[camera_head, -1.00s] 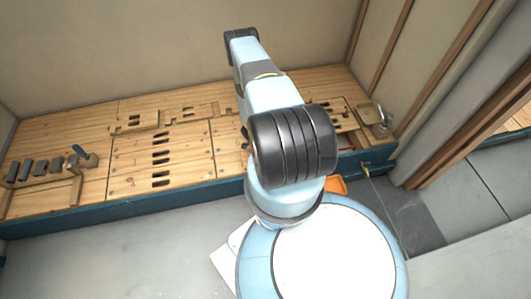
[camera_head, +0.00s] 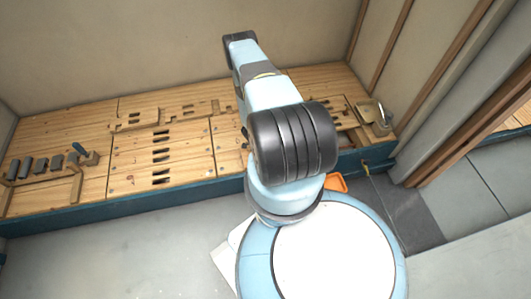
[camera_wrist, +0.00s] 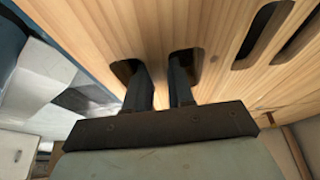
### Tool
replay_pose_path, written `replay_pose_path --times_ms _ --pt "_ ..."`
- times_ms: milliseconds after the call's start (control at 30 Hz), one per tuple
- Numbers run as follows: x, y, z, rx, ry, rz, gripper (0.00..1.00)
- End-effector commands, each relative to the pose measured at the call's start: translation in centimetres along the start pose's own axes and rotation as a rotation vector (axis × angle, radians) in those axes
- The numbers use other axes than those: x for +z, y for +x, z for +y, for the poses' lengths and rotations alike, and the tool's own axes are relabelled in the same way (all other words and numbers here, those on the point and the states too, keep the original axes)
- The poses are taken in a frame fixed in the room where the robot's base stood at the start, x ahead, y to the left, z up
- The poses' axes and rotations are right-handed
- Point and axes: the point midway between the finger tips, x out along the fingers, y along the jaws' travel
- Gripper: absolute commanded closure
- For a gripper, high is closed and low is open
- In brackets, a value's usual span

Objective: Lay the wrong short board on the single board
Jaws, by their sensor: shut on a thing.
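In the wrist view my gripper (camera_wrist: 158,80) has its two dark fingers in two neighbouring slots of a pale wooden board (camera_wrist: 225,65). It is shut on the strip of wood between those slots. More slots show at the upper right of this board. Its full length is out of frame, so I cannot tell whether it is the wrong short board. In the head view my arm hides the gripper and whatever it holds. A short slotted board (camera_head: 146,120) lies at the back left of the wooden deck. I cannot tell which board is the single board.
The wooden deck (camera_head: 195,165) has several slots and a blue front (camera_head: 120,213).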

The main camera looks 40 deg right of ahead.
Motion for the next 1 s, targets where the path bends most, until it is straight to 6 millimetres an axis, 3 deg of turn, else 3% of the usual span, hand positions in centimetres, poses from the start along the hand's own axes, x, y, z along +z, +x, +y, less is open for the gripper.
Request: replay_pose_path --times_ms 633,667,1000 --pt "0.11 0.33 -0.02 -0.001 -0.002 0.000 1.00" --pt "0.11 0.35 -0.03 -0.001 -0.001 0.000 0.76" --pt "0.10 0.32 -0.02 0.000 -0.001 0.000 0.47"
